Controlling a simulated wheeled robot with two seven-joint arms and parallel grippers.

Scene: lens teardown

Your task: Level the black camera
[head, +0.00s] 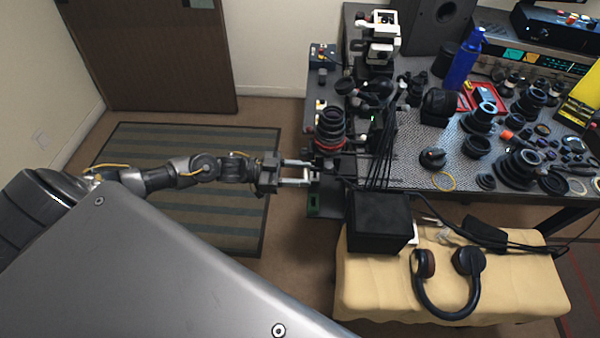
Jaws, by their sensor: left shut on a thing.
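The black camera (334,162) is a dark body at the left edge of the bench, with a large lens (330,128) with a red ring on its far side. Its outline blends into the dark parts around it, so I cannot tell its exact tilt. My left gripper (310,173) reaches in from the left, with its pale fingers shut on the near-left part of the camera. The held part is small and partly hidden between the fingers. My right gripper is not in view.
The grey bench (409,166) holds several lenses, rings and a blue bottle (463,62). Black cables run down beside the camera to a black box (381,221). Headphones (446,290) lie on a yellow cloth (520,290). The floor left of the bench has a striped mat (190,220).

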